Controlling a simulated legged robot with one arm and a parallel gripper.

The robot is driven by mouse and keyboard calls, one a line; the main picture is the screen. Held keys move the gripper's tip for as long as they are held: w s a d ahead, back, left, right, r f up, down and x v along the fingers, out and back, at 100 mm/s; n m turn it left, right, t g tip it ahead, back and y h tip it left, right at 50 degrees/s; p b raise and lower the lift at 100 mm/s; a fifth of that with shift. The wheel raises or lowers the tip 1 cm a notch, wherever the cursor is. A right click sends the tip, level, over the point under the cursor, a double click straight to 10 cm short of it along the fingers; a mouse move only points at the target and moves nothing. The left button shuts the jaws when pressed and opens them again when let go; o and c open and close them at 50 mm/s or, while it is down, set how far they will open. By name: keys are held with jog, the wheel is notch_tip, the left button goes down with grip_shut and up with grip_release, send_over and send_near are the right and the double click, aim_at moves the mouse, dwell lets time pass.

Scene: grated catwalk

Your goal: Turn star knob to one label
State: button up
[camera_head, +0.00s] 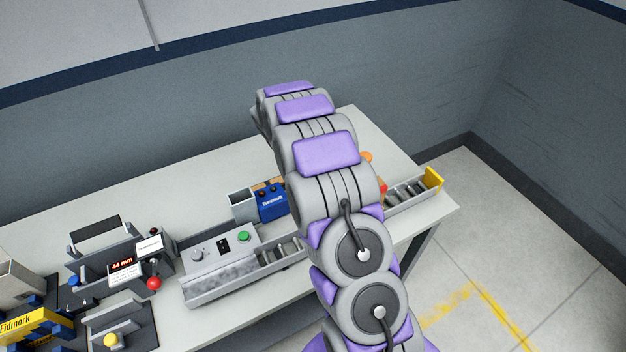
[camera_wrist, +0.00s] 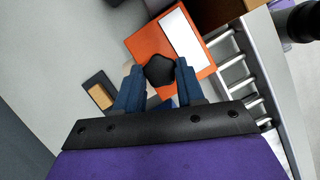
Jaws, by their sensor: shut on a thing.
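The black star knob (camera_wrist: 159,69) shows in the wrist view, in front of an orange block (camera_wrist: 148,44). A blank-looking white plate (camera_wrist: 186,36) sits on the block's right part; I cannot read any label on it. My gripper (camera_wrist: 159,74) has its two blue fingers at the left and right sides of the knob and is shut on it. Which way the knob points cannot be told. In the head view my arm hides the gripper and the knob; only a bit of orange (camera_head: 366,156) shows beside the arm.
A roller conveyor (camera_head: 222,287) runs along the bench (camera_head: 130,205), with a yellow end stop (camera_head: 433,179). A control box (camera_head: 217,250) with a green button and a blue box (camera_head: 271,203) stand left of my arm. A display device (camera_head: 122,264) stands further left.

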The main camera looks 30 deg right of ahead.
jog(key=shift+c, duration=1.4)
jog(key=shift+m, duration=0.3)
jog(key=m, duration=0.1)
jog(key=m+p, duration=0.1)
jog(key=m+g+p, duration=0.1)
jog(key=shift+w+d+r+m+y, duration=0.1)
jog(key=shift+w+m+y, duration=0.2)
jog(key=shift+y, duration=0.1)
jog(key=m+g+y, duration=0.1)
jog(key=m, duration=0.2)
jog(key=shift+d+m+p, duration=0.1)
jog(key=shift+m+p, duration=0.2)
jog(key=shift+p, duration=0.05)
jog(key=m+y, duration=0.1)
jog(key=m, duration=0.2)
jog(key=m+y, duration=0.1)
jog(key=m, duration=0.2)
jog(key=shift+w+d+g+p, duration=0.1)
jog(key=shift+d+g+p, duration=0.1)
jog(key=shift+g+p, duration=0.2)
jog(key=shift+d+m+y, duration=0.15)
jog(key=shift+m+y, duration=0.75)
jog(key=shift+m, duration=1)
